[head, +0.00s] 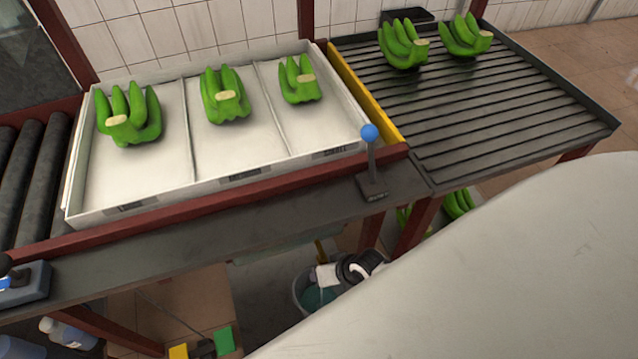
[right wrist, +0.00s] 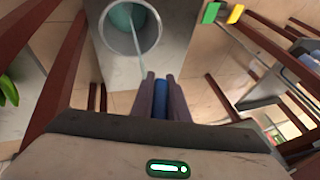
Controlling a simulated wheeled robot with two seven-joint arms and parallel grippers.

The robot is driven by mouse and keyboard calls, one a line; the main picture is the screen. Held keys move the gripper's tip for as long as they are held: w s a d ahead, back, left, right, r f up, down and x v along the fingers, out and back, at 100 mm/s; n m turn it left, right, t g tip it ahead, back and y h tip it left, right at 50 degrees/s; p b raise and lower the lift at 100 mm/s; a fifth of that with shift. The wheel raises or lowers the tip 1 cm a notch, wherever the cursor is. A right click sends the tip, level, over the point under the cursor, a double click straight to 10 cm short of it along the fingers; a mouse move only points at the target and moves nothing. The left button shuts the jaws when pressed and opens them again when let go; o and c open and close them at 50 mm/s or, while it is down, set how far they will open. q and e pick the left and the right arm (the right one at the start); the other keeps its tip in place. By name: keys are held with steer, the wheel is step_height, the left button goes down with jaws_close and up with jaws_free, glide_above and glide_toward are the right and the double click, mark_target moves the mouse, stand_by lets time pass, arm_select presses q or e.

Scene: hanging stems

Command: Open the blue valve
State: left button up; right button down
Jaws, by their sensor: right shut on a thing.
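The blue valve (right wrist: 161,98) shows in the right wrist view as a narrow blue part between my two dark fingers. My right gripper (right wrist: 161,80) is shut on it, with a finger touching or close on each side. Most of the valve and its pipe are hidden. In the head view my right wrist, black and white, is under the front shelf above the bucket (head: 308,292), and no blue valve can be made out there. A thin pale line, perhaps water, runs from near the fingers into the bucket (right wrist: 131,27). My left gripper is not in view.
A blue-knobbed lever (head: 369,133) stands on the front shelf (head: 250,220). A white tray (head: 270,165) holds three banana bunches; more lie on the slatted table (head: 480,110). Green (head: 225,340) and yellow (head: 178,351) blocks are lower left.

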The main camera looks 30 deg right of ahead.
steer(key=shift+d+n+g+h+p, duration=0.15)
steer(key=shift+d+g+h+p, duration=0.1)
steer(key=shift+h, duration=0.55)
steer(key=shift+d+n+g+h+p, duration=0.15)
steer(key=shift+d+h+p, duration=0.1)
steer(key=shift+h, duration=0.55)
steer(key=c, duration=1.7)
jaws_free()
steer(key=shift+s, duration=0.1)
steer(key=shift+v, duration=5.05)
steer(key=shift+r, duration=0.15)
